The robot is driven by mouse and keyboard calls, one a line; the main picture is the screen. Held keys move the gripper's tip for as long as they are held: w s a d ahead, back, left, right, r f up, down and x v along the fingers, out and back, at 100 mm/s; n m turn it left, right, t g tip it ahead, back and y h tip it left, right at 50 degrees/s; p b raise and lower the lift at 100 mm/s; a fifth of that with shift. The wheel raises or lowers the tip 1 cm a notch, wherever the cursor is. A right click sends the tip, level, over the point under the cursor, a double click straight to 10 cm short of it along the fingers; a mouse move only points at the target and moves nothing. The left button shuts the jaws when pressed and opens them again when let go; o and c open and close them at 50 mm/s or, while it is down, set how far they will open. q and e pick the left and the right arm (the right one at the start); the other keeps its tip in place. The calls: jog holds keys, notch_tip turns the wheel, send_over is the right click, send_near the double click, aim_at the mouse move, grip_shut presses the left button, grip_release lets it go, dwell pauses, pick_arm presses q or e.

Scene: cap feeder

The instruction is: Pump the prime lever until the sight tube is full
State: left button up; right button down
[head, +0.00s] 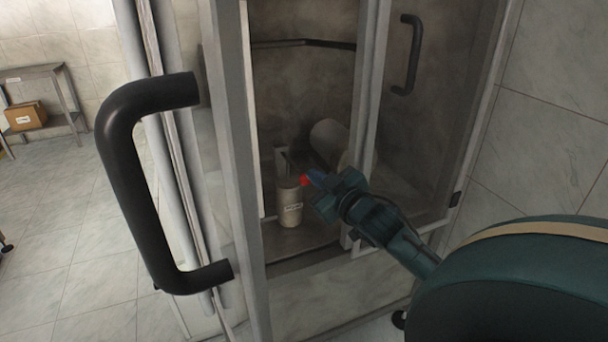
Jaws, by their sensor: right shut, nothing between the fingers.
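My right gripper (318,182) reaches in from the right to the opening of a framed glass cabinet. The knob sits at the upper right of a pale upright canister (290,208) with a label. I cannot tell whether the fingertips touch the knob. Whether the red knob belongs to the prime lever is not clear. I cannot make out a sight tube or its level. My left gripper is not in view.
A large black door handle (135,190) stands in the left foreground. A glass door with a smaller handle (408,55) is at the right. A larger pale cylinder (330,140) lies behind the canister. A shelf with a cardboard box (26,115) stands far left, with open tiled floor before it.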

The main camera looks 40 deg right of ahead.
jog(key=w+d, duration=0.2)
jog(key=w, duration=0.8)
jog(key=f, duration=0.1)
jog(key=s+f, duration=0.2)
jog(key=f, duration=0.1)
jog(key=shift+s+d, duration=0.2)
jog(key=shift+d, duration=0.2)
